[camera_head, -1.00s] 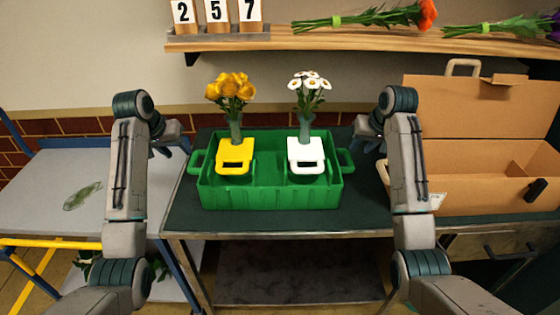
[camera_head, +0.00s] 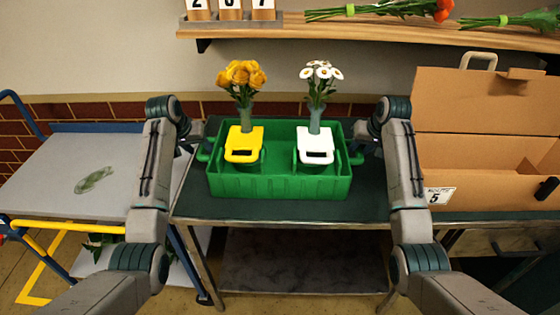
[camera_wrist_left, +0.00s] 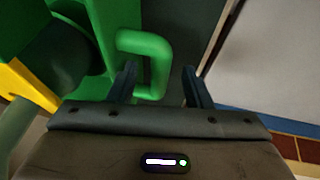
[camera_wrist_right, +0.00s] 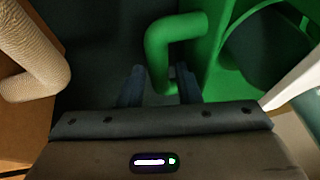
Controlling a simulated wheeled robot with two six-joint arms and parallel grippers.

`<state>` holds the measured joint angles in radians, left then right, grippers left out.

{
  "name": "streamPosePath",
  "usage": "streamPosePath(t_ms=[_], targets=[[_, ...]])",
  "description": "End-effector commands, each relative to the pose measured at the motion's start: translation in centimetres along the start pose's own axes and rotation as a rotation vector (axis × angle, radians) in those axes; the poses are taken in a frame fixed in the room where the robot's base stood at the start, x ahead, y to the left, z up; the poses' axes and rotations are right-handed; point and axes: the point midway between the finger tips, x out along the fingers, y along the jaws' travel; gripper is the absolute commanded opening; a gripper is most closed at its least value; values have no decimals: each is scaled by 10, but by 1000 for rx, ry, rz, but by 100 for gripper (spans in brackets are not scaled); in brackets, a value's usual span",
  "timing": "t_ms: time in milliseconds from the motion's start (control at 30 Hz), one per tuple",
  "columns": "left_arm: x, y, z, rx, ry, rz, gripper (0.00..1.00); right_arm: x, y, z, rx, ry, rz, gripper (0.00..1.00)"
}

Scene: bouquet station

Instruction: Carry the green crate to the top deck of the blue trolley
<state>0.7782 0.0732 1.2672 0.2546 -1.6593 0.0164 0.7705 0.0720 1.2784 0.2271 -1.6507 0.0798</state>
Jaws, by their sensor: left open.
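The green crate (camera_head: 280,186) stands upright on the dark green table top. It holds a yellow can (camera_head: 244,144) with yellow flowers and a white can (camera_head: 316,145) with white daisies. My left gripper (camera_head: 194,143) is open at the crate's left handle; in the left wrist view the handle (camera_wrist_left: 150,50) reaches between the fingers (camera_wrist_left: 160,86). My right gripper (camera_head: 364,141) is open at the right handle; in the right wrist view that handle (camera_wrist_right: 165,45) lies between or just beyond the fingers (camera_wrist_right: 160,86). The blue trolley's grey top deck (camera_head: 60,195) is at the left.
A leaf-like green patch (camera_head: 94,180) lies on the trolley deck, which is otherwise clear. An open cardboard box (camera_head: 480,180) stands close to the right of the crate. A wooden shelf (camera_head: 400,38) with flowers and number blocks hangs above the table.

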Motion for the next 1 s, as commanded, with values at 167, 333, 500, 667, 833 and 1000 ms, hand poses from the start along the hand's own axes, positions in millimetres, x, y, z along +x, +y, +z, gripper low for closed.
streamPosePath(t_ms=[167, 333, 500, 667, 833, 1000], targets=[[21, 0, 0, 0, -1, 1, 45, 21, 0, 0, 1, -2, 1, 30], [28, 0, 0, 0, 1, 1, 45, 28, 0, 0, 0, -1, 0, 30], [28, 0, 0, 1, 1, 1, 45, 28, 0, 0, 0, 0, 0, 30], [28, 0, 0, 0, 1, 1, 31, 28, 0, 0, 0, 0, 0, 17], [28, 0, 0, 0, 1, 1, 0, 28, 0, 0, 0, 0, 0, 0], [28, 0, 0, 0, 1, 1, 0, 28, 0, 0, 0, 0, 0, 0]])
